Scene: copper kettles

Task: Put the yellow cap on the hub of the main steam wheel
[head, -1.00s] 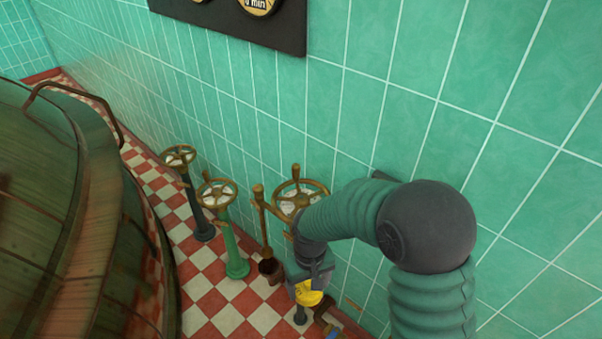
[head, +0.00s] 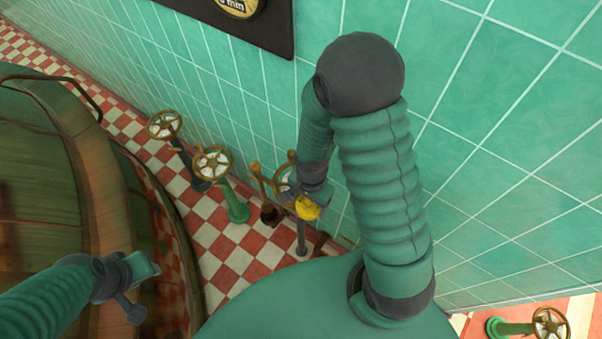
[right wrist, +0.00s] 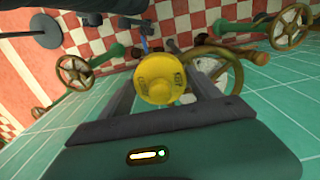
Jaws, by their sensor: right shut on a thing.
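My right gripper (head: 310,198) is shut on the yellow cap (head: 306,208), held in the air near the tiled wall. In the right wrist view the round yellow cap (right wrist: 160,78) sits between the two fingers. A brass spoked wheel (head: 284,172) is partly hidden behind my right gripper; in the right wrist view this wheel (right wrist: 232,72) shows behind and right of the cap. Its hub is not clear. Other brass wheels stand on a dark post (head: 164,125) and a green post (head: 212,163). No label shows which is the main steam wheel. My left gripper (head: 143,290) is open and empty at lower left.
A large copper kettle (head: 45,180) fills the left side. The green tiled wall (head: 500,130) runs along the right, with a dark gauge panel (head: 240,25) above. Another wheel (head: 550,325) on a green pipe is at bottom right. Checkered floor (head: 235,255) shows between.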

